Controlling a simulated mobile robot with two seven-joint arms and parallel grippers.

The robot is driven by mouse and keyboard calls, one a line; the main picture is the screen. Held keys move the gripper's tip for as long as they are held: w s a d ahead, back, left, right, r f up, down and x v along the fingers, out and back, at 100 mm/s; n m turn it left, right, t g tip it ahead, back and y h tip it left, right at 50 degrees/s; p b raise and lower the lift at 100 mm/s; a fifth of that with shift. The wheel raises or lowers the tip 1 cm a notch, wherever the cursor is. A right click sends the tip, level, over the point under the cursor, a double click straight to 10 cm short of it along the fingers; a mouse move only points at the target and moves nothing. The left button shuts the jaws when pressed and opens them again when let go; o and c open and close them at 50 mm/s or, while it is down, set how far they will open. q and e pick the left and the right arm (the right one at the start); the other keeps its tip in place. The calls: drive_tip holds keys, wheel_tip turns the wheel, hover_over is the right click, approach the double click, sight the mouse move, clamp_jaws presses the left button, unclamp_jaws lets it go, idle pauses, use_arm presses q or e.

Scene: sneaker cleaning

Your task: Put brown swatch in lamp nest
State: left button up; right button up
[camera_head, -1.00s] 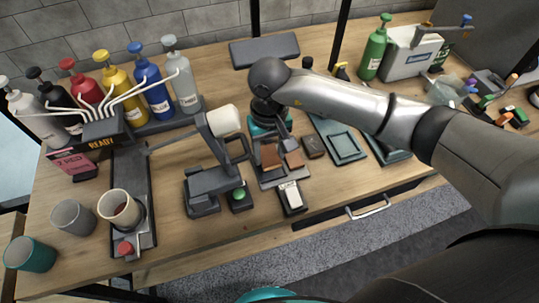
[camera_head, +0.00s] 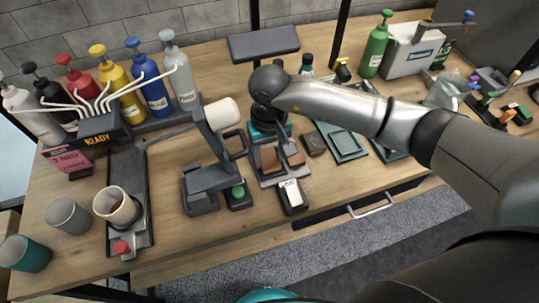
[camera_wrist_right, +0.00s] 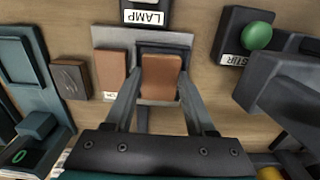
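My right gripper (camera_wrist_right: 160,84) points down over the tray and has one finger on each side of a brown swatch (camera_wrist_right: 160,80). Its fingertips appear to touch the swatch's edges. This swatch is at or just over the dark-framed nest (camera_wrist_right: 187,49), beside the LAMP label (camera_wrist_right: 143,17); I cannot tell if it is fully seated. A second brown swatch (camera_wrist_right: 111,70) lies beside it on the grey tray (camera_wrist_right: 105,36). In the head view my right gripper (camera_head: 282,148) partly covers the tray (camera_head: 268,182). My left gripper is not in view.
A dark block (camera_wrist_right: 70,78) and teal trays (camera_head: 345,143) lie beside the swatch tray. The green STIR button (camera_wrist_right: 257,36) and grey mixer (camera_head: 210,180) stand on the other side. Cups (camera_head: 115,205) and paint bottles (camera_head: 152,88) are at the left.

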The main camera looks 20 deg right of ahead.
sight(269, 160)
drive_tip(key=o, duration=0.4)
drive_tip(key=shift+s+f, duration=0.1)
drive_tip(key=shift+r+p, duration=0.5)
drive_tip(key=shift+p, duration=0.25)
wheel_tip(269, 160, up, 12)
drive_tip(key=shift+r, duration=0.1)
